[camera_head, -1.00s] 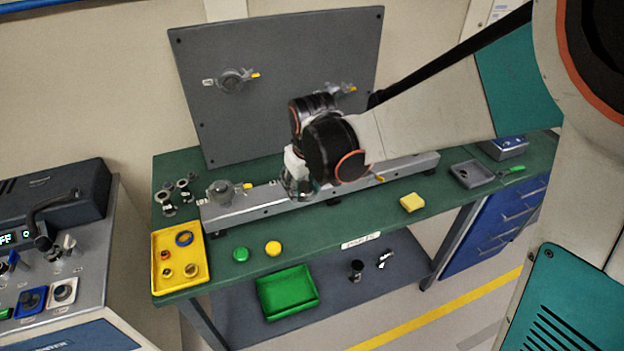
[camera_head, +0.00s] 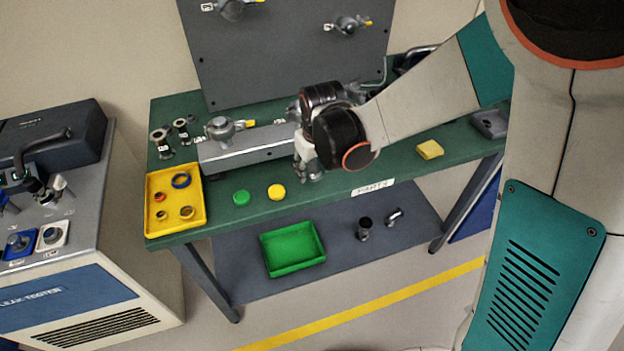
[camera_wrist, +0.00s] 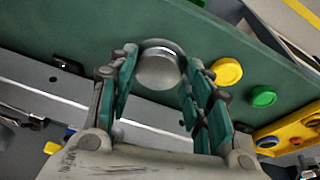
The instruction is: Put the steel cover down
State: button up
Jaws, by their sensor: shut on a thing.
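The steel cover (camera_wrist: 159,70) is a round, silver disc between the fingers of my gripper (camera_wrist: 160,66) in the wrist view. The fingers are shut on its sides. In the head view my gripper (camera_head: 309,172) points down over the green bench (camera_head: 232,219), in front of the grey rail (camera_head: 250,148) and right of the yellow cap (camera_head: 276,191). There the cover is mostly hidden by the fingers. I cannot tell whether the cover touches the bench top.
A green cap (camera_head: 241,198) lies left of the yellow cap. A yellow tray (camera_head: 176,229) with rings stands at the bench's left end. A yellow block (camera_head: 430,149) lies to the right. A green tray (camera_head: 292,249) sits on the lower shelf. Bare bench surrounds the gripper's front.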

aim_at(313, 172)
notch_tip(313, 172, down, 4)
jog(key=b, duration=0.2)
jog(key=shift+f+b, duration=0.15)
jog(key=shift+b, duration=0.25)
jog(key=o, duration=1)
jog(key=shift+f, duration=0.1)
jog(key=o, duration=0.4)
jog(key=p+v, duration=0.8)
jog(key=v, duration=0.4)
jog(key=shift+r, duration=0.25)
